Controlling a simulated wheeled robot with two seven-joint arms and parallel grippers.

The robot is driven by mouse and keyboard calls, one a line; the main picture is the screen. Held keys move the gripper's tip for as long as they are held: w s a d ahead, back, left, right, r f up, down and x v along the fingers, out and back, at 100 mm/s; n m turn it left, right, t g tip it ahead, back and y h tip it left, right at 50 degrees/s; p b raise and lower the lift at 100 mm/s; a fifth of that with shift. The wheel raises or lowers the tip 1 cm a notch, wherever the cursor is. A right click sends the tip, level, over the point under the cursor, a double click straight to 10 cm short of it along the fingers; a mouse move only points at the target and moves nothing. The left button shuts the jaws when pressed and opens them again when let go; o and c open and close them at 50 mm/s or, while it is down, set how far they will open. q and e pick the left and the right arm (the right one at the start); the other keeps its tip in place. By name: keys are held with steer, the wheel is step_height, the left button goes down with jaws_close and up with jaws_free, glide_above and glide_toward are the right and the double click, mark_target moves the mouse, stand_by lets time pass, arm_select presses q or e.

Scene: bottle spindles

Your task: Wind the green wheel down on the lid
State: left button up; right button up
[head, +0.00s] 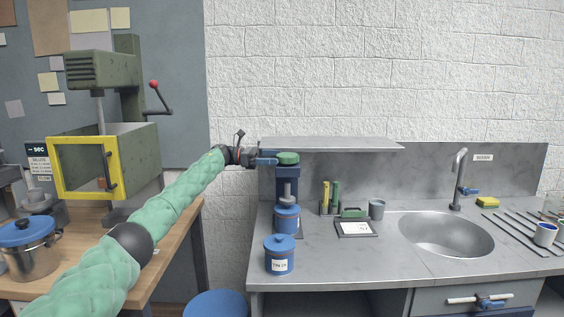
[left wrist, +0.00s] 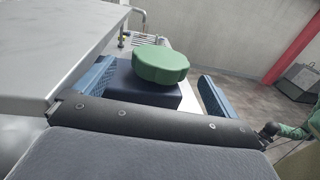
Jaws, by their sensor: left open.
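The green wheel (head: 288,158) tops a dark blue press (head: 287,178) at the left end of the steel counter. Below it, a grey spindle comes down over a blue lidded pot (head: 287,219); whether it touches the lid I cannot tell. My left gripper (head: 268,157) is at the wheel's left side at about its height. In the left wrist view the green wheel (left wrist: 158,64) sits on the dark blue block (left wrist: 140,88), between the two blue fingers (left wrist: 155,92), which stand wide apart and do not appear to touch it. My right gripper is not in view.
A steel shelf (head: 330,144) juts out just above and behind the wheel. A second blue pot (head: 279,256) stands in front of the press. A tray (head: 356,228), a grey cup (head: 377,209) and a sink (head: 446,236) are to the right.

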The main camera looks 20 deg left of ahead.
arm_select(q)
steer(key=shift+s+a, duration=0.2)
steer(key=shift+a, duration=0.8)
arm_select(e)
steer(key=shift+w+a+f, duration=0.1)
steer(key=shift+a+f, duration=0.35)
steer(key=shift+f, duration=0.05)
